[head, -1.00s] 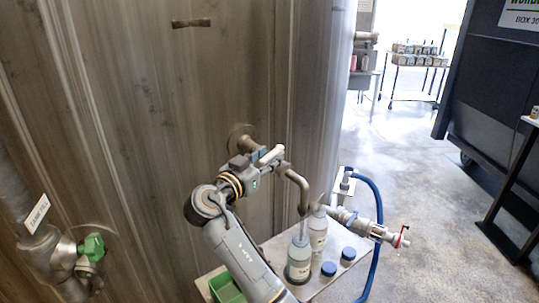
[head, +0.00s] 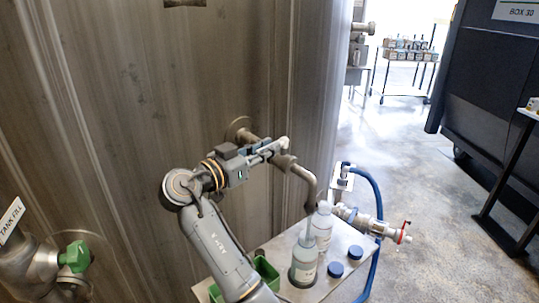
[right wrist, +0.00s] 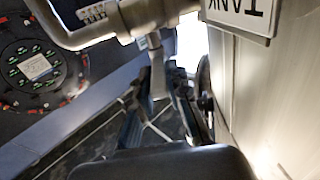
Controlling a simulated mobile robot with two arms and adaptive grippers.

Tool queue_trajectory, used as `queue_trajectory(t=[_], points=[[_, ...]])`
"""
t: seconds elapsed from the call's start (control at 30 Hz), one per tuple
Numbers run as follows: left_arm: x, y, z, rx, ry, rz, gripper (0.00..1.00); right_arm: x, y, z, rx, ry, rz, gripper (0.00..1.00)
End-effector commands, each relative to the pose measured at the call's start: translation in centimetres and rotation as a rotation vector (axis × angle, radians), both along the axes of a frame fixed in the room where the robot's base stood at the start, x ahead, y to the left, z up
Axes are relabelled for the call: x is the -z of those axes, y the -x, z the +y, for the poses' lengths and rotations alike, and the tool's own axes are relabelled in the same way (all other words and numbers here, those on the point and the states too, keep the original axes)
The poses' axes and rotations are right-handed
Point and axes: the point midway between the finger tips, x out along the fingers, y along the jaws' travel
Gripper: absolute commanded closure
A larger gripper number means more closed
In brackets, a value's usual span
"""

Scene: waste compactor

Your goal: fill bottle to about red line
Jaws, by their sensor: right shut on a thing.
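The tank tap's bent pipe (head: 304,180) comes out of the metal tank wall and points down over a pale, translucent bottle (head: 304,262) on the small table. A second pale bottle (head: 322,224) stands just behind it. My right gripper (head: 259,154) is shut on the tap's lever, above the pipe. The lever (right wrist: 157,72) shows between the fingers in the right wrist view, with the pipe (right wrist: 150,14) above it. I cannot make out a red line, the liquid level, or any flow at this size. My left gripper is not in view.
Two blue caps (head: 335,269) lie right of the bottles on the table (head: 345,237). A green bin (head: 268,272) stands at the table's left, partly behind my arm. A blue hose (head: 379,215) and a red-handled valve (head: 402,235) are at right.

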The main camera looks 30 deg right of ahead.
Motion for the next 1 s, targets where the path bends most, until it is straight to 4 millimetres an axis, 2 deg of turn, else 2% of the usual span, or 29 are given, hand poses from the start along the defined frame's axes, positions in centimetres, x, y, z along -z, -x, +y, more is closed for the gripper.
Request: queue_trajectory(t=[0.03,0.13,0.4,0.6,0.63,0.7,0.73,0.9,1.0], points=[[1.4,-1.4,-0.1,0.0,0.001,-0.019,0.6,0.7,-0.5,0.1,0.022,0.001,0.002,1.0],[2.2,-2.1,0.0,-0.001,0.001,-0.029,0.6,0.6,-0.5,0.0,0.086,0.003,0.004,1.0],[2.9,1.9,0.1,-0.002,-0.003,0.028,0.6,0.1,-0.4,0.1,0.142,0.003,0.005,1.0],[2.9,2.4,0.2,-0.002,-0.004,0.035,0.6,0.1,-0.4,0.1,0.141,0.002,0.005,1.0],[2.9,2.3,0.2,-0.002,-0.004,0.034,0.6,0.1,-0.4,0.1,0.141,0.002,0.004,0.77],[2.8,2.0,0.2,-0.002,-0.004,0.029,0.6,0.0,-0.4,0.1,0.141,0.002,0.004,0.63],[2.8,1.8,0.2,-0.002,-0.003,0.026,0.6,0.1,-0.4,0.1,0.141,0.002,0.004,0.6],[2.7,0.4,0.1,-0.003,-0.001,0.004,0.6,0.1,-0.4,0.1,0.141,0.003,0.004,0.6],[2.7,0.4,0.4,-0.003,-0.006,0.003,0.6,0.1,-0.4,0.1,0.141,0.003,0.004,0.6]])
